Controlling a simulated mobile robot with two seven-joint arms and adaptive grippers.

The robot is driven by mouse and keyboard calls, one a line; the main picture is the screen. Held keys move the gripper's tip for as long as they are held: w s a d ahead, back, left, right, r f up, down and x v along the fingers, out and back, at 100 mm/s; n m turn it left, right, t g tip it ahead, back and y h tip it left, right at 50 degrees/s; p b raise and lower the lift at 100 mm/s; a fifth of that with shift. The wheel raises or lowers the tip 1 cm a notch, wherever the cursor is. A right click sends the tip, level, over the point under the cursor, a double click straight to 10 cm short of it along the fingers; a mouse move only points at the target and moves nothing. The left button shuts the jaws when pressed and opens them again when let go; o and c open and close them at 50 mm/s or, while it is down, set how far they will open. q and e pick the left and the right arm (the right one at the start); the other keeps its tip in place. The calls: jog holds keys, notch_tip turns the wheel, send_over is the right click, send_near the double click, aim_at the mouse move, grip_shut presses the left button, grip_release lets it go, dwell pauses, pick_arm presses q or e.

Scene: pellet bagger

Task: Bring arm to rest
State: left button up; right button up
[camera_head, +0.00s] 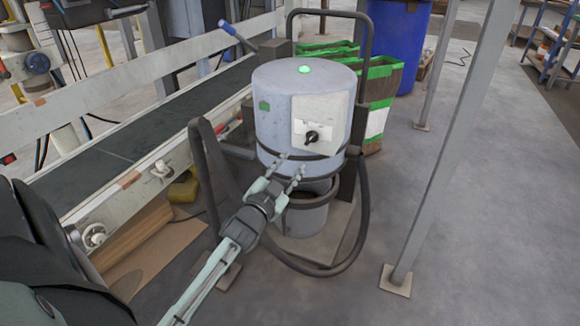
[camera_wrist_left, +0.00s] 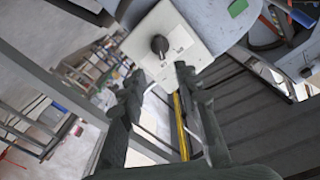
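My left gripper (camera_head: 291,166) is in front of the lower part of a grey cylindrical machine (camera_head: 283,85). Its two fingers are apart with nothing held between them. A white panel (camera_head: 306,115) with a black rotary knob (camera_head: 311,137) is on the machine's side, above and slightly right of the fingertips. In the left wrist view the knob (camera_wrist_left: 159,44) and panel (camera_wrist_left: 182,46) lie just beyond the open fingers (camera_wrist_left: 157,78). I cannot tell if a fingertip touches the panel. A green button (camera_head: 305,69) is on the machine's top. My right gripper is not in view.
A conveyor (camera_head: 130,125) with a white side rail runs along the left. A dark tubular frame and a black hose (camera_head: 362,215) surround the machine. A grey post (camera_head: 450,140) stands at right, with a blue barrel (camera_head: 396,40) behind. The floor at right is mostly clear.

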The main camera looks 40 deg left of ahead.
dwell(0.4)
pick_arm(q)
jog(key=s+d+f+n+g, duration=0.1)
jog(key=s+d+f+g, duration=0.1)
jog(key=s+f+g, duration=0.3)
jog(key=s+d+f+g+h, duration=0.1)
jog(key=s+d+f, duration=0.1)
jog(key=f, duration=0.5)
jog(key=s+d+f+n+g, duration=0.1)
jog(key=s+d+f+g, duration=0.15)
jog(key=s+f, duration=0.2)
jog(key=s+d+f+g, duration=0.3)
jog(key=s+f, duration=0.1)
jog(key=s, duration=0.3)
jog(key=s+d+f+g+h, duration=0.1)
jog(key=s+d+f+g, duration=0.2)
jog(key=s, duration=0.4)
jog(key=shift+d+f+h+p, duration=0.3)
jog(key=shift+d+f+p, duration=0.05)
jog(key=shift+f+p, duration=0.15)
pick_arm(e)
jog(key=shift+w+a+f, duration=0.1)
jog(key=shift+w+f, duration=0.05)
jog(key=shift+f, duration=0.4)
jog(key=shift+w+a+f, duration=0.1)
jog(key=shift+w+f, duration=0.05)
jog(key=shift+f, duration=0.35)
pick_arm(q)
jog(key=shift+a, duration=0.15)
